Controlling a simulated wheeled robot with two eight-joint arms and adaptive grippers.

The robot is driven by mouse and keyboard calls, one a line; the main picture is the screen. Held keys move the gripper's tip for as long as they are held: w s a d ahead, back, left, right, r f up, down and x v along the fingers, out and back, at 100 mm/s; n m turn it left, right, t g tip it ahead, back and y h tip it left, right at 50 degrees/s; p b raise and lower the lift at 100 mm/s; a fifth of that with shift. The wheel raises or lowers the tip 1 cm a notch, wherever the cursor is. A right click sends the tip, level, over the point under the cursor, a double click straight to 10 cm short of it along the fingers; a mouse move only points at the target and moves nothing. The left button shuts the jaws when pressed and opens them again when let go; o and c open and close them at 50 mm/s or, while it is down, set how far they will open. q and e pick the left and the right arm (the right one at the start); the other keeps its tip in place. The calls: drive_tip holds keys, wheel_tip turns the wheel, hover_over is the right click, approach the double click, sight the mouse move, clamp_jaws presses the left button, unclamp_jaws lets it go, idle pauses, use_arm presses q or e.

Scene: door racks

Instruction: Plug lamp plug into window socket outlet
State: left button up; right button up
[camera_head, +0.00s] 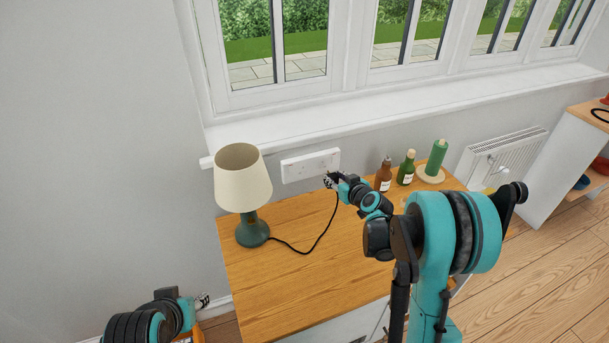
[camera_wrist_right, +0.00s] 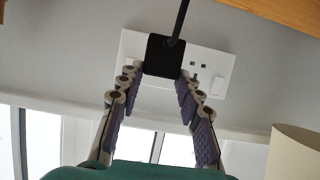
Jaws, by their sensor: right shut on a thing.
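The white double socket outlet (camera_head: 305,166) is on the wall below the window sill, and it also shows in the right wrist view (camera_wrist_right: 222,66). My right gripper (camera_head: 329,181) is at the outlet's lower right in the head view. Its fingers are shut on the black lamp plug (camera_wrist_right: 165,56). The plug covers the left part of the outlet in the wrist view; the holes on the other side are visible. I cannot tell whether the plug touches the outlet. The black cord (camera_head: 320,238) runs to the lamp (camera_head: 243,180). My left gripper (camera_head: 203,301) is low at the left; its opening is unclear.
The lamp stands on the wooden cabinet top (camera_head: 290,292), left of the outlet. A brown bottle (camera_head: 383,176), a green bottle (camera_head: 406,169) and a green candle (camera_head: 436,157) stand to the right. The white sill (camera_head: 400,112) juts out above the outlet. The cabinet's front middle is clear.

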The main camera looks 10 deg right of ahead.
drive_tip(key=shift+w, duration=0.15)
drive_tip(key=shift+w+a, duration=0.15)
drive_tip(key=shift+w, duration=0.6)
drive_tip(key=shift+w+a, duration=0.15)
drive_tip(key=shift+w, duration=0.6)
drive_tip(key=shift+w+a+b, duration=0.15)
drive_tip(key=shift+w+b, duration=0.05)
drive_tip(key=shift+w, duration=0.6)
drive_tip(key=shift+w+a+b, duration=0.15)
drive_tip(key=shift+w+b, duration=0.05)
drive_tip(key=shift+w, duration=0.6)
idle(0.8)
drive_tip(key=o, duration=1.3)
drive_tip(key=shift+o, duration=0.2)
drive_tip(key=v, duration=1.2)
drive_tip(key=shift+r, duration=0.1)
